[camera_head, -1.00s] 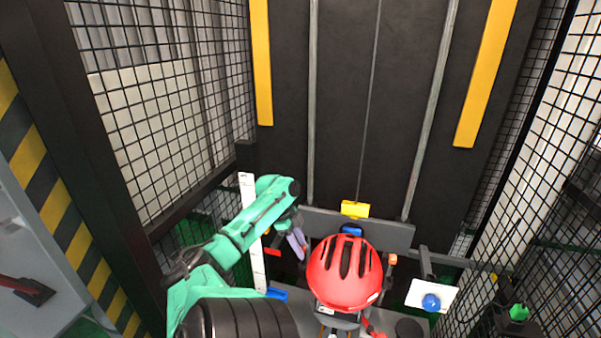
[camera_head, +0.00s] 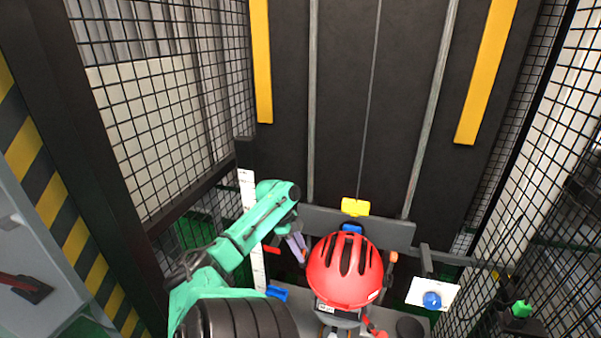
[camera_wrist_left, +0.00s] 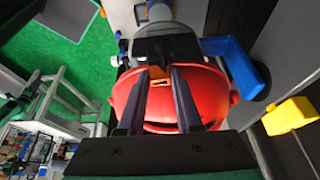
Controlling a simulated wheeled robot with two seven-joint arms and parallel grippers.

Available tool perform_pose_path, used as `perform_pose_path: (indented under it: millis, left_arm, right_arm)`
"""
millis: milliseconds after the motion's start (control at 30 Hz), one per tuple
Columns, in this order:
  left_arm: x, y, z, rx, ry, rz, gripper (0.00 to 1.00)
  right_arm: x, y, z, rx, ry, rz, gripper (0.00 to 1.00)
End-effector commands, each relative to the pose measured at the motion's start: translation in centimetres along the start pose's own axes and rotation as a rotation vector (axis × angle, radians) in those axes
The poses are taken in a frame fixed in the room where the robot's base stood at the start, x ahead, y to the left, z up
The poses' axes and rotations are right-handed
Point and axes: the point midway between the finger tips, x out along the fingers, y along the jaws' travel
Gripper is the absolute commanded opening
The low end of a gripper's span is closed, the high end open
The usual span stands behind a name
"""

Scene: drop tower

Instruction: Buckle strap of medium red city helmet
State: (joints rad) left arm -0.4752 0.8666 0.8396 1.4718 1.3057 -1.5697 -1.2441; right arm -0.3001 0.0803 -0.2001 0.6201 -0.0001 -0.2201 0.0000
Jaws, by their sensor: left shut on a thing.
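The red helmet (camera_head: 344,268) sits crown up in the lower middle of the head view, with pale and dark parts under its front rim. My left gripper (camera_head: 302,254) reaches in from the left, close beside the helmet's left side. In the left wrist view, its two dark fingers (camera_wrist_left: 160,76) stand in front of the red helmet shell (camera_wrist_left: 216,98). A small orange-brown piece (camera_wrist_left: 158,72) shows between the fingertips, and the gripper is shut on it. I cannot tell whether it is the strap or the buckle. My right gripper is not in view.
A yellow block (camera_head: 355,207) hangs on the line behind the helmet. A white panel with a blue button (camera_head: 432,300) stands at the right. Mesh fences (camera_head: 150,130) close both sides. A white upright strip (camera_head: 258,262) stands behind my left arm.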

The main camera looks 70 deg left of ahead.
Motion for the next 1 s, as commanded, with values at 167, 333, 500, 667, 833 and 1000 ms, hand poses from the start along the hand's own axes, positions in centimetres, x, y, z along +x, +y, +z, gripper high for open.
perform_pose_path:
  millis: [167, 333, 500, 667, 833, 1000]
  left_arm:
    - [0.2, 0.0, 0.1, 0.000, 0.000, -0.001, 0.41]
    - [0.2, 0.0, 0.1, 0.000, 0.000, -0.001, 0.68]
    - [0.2, 0.0, 0.1, 0.000, 0.000, 0.000, 0.68]
    - [-0.6, -0.1, 0.1, 0.000, 0.000, -0.002, 0.68]
    - [-3.9, -0.1, 0.1, 0.002, 0.000, -0.005, 0.68]
    - [-8.7, -0.1, 0.2, 0.002, 0.000, -0.005, 0.68]
  right_arm:
    - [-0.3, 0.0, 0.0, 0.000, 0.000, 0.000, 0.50]
    - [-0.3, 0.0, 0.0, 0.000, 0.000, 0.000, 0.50]
    - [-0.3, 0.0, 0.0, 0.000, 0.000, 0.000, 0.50]
    - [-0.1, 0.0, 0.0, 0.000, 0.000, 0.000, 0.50]
    - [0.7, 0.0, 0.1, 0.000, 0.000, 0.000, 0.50]
    - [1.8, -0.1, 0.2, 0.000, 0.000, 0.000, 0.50]
